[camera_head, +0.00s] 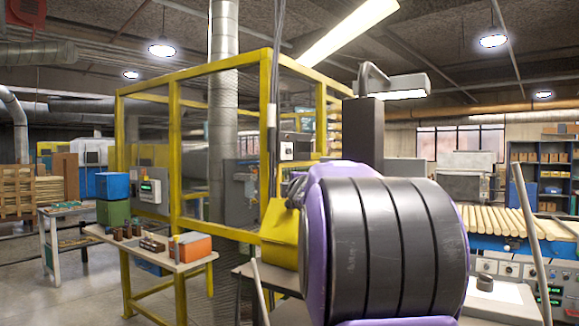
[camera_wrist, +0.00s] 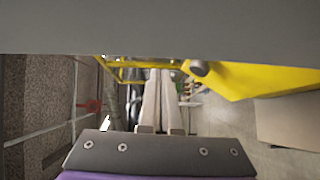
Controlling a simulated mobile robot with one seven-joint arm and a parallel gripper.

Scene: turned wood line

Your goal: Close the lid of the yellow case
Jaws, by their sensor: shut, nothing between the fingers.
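The yellow case (camera_head: 280,238) stands on a grey table just left of my large purple and black arm link, which hides its right part. The angle of its lid cannot be made out in the head view. In the wrist view a broad yellow surface (camera_wrist: 265,80), which looks like part of the case, lies to the right of the fingers, with a dark round knob at its left end. My gripper (camera_wrist: 160,75) is shut and empty, its two pale fingers side by side. The fingers do not show in the head view, and contact with the yellow surface cannot be told.
A workbench (camera_head: 100,234) at left holds an orange box (camera_head: 193,248) and small brown blocks. A yellow-framed enclosure (camera_head: 174,150) stands behind. A conveyor with turned wood rods (camera_head: 495,220) is at right. A grey slab (camera_wrist: 160,25) spans the top of the wrist view.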

